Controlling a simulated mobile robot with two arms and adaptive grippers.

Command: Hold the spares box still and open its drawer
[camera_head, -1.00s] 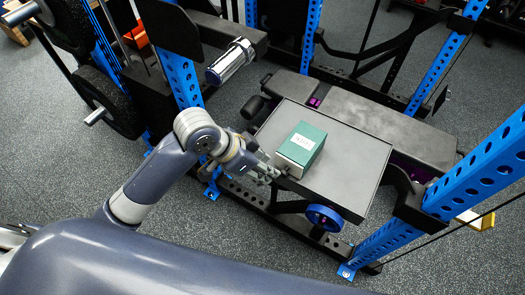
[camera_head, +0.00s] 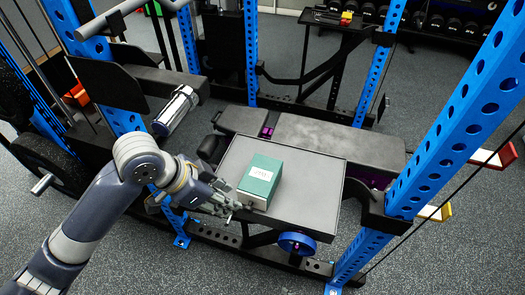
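The spares box (camera_head: 261,177) is a small green box with a white label on top, lying on a dark flat tray (camera_head: 306,191) on the rack. Its near end shows a pale drawer front (camera_head: 250,200). My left gripper (camera_head: 236,208) is at the left of that near end, its fingertips close to the drawer front. I cannot tell whether they touch it or how far the fingers are apart. The drawer looks shut. My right gripper is not in view.
Blue perforated rack posts stand around the tray, the nearest at the right (camera_head: 446,135). A black padded bench (camera_head: 325,143) lies behind the tray. A chrome cylinder (camera_head: 176,110) sticks out at the left. The tray's right part is bare.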

